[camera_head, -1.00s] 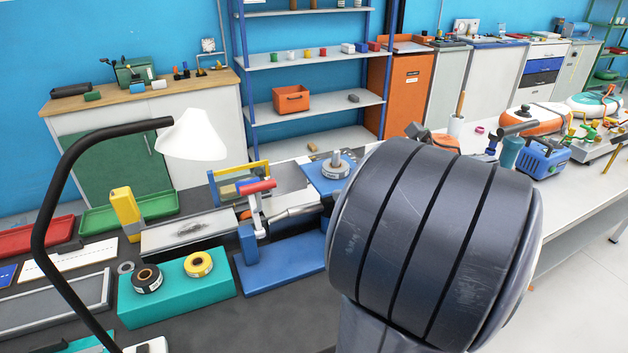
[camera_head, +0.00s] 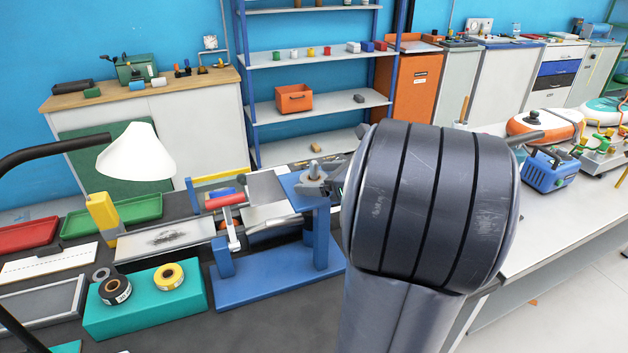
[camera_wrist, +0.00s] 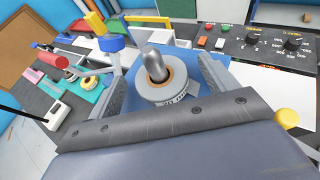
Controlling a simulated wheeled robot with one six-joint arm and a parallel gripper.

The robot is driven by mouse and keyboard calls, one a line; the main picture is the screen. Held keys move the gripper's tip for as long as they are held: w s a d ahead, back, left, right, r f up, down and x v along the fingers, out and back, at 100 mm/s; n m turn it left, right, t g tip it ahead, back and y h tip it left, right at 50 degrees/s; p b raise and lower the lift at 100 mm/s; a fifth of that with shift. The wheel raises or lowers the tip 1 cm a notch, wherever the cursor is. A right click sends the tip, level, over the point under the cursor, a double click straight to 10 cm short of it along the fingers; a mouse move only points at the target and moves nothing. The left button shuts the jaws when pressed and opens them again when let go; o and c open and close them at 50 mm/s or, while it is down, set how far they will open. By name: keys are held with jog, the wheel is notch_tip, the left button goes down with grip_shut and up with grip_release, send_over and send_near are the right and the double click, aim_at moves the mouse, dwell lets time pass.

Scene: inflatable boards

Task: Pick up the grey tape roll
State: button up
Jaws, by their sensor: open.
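A grey tape roll (camera_wrist: 168,89) with a brown core sits around an upright metal peg (camera_wrist: 154,63) on a blue stand, in the middle of the wrist view. In the head view the roll (camera_head: 318,187) shows small on the stand's blue top, partly hidden by my arm. My gripper (camera_wrist: 162,70) is open, with one finger on each side of the roll in the wrist view. I cannot tell whether the fingers touch it. In the head view my arm hides most of the gripper.
The teal block (camera_head: 150,315) holds a black roll (camera_head: 115,290) and a yellow roll (camera_head: 169,276). A lamp (camera_head: 137,152) hangs over the bench's left. A control panel (camera_wrist: 262,43) is right of the stand.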

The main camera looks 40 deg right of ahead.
jog(key=shift+w+f, duration=0.1)
jog(key=shift+w, duration=0.1)
jog(key=shift+c, duration=0.4)
jog(key=c, duration=1)
